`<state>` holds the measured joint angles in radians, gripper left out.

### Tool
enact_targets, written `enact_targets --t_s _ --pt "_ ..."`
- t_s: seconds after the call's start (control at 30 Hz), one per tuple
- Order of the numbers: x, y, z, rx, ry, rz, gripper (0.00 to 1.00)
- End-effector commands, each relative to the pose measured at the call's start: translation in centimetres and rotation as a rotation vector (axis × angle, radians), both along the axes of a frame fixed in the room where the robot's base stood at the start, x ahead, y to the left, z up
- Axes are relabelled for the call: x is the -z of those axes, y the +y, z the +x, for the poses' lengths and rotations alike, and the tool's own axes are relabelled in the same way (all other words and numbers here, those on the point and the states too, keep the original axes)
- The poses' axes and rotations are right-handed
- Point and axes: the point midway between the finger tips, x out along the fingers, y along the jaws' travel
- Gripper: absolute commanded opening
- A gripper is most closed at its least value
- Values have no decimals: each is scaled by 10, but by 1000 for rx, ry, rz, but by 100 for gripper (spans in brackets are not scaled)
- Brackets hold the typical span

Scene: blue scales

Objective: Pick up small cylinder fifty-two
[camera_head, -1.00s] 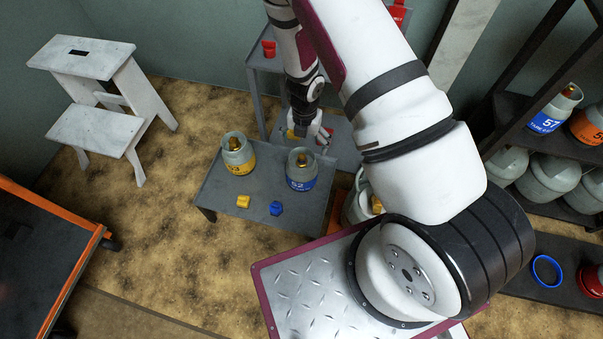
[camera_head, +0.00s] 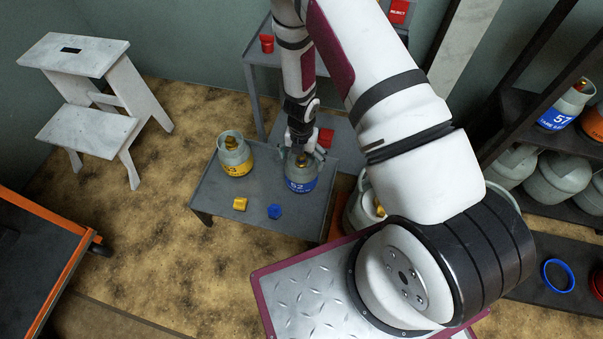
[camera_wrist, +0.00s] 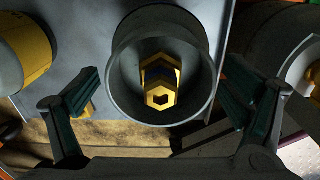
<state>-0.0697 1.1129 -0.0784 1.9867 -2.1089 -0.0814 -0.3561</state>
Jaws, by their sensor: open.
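Small cylinder fifty-two (camera_head: 301,180) is a grey-green gas cylinder with a blue band marked 52. It stands upright at the right of a low grey table (camera_head: 265,222). My gripper (camera_head: 303,150) is over its top. In the wrist view my gripper (camera_wrist: 165,125) is open, one finger on each side of the cylinder's round collar (camera_wrist: 122,75), with gaps showing. The brass valve (camera_wrist: 160,82) sits inside the collar. Whether the fingers touch the cylinder lower down cannot be told.
A yellow-banded cylinder (camera_head: 234,157) stands to the left on the table. A yellow cap (camera_head: 240,204) and a blue cap (camera_head: 274,212) lie in front. Another cylinder (camera_head: 359,212) stands close right of the table. A red cup (camera_head: 267,43) sits on the shelf behind.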

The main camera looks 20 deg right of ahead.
Motion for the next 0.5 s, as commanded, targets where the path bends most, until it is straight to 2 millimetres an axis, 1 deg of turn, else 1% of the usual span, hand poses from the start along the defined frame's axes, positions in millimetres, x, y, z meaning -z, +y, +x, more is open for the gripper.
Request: enact_targets --t_s 0.07,0.1,0.17,0.2,0.27,0.3,0.37,0.4,0.43,0.47,0.5 --pt "-1 0 0 0 0 0 93" --pt "-1 0 0 0 0 0 88" --pt "-1 0 0 0 0 0 75" --pt "-1 0 0 0 0 0 65" --pt "-1 0 0 1 0 0 52" --pt "-1 0 0 0 0 0 43" --pt "-1 0 0 0 1 1 29" --pt "-1 0 0 0 1 1 20" --pt "-1 0 0 1 1 1 13" --pt "-1 0 0 0 1 1 8" --pt "-1 0 0 1 0 0 8"
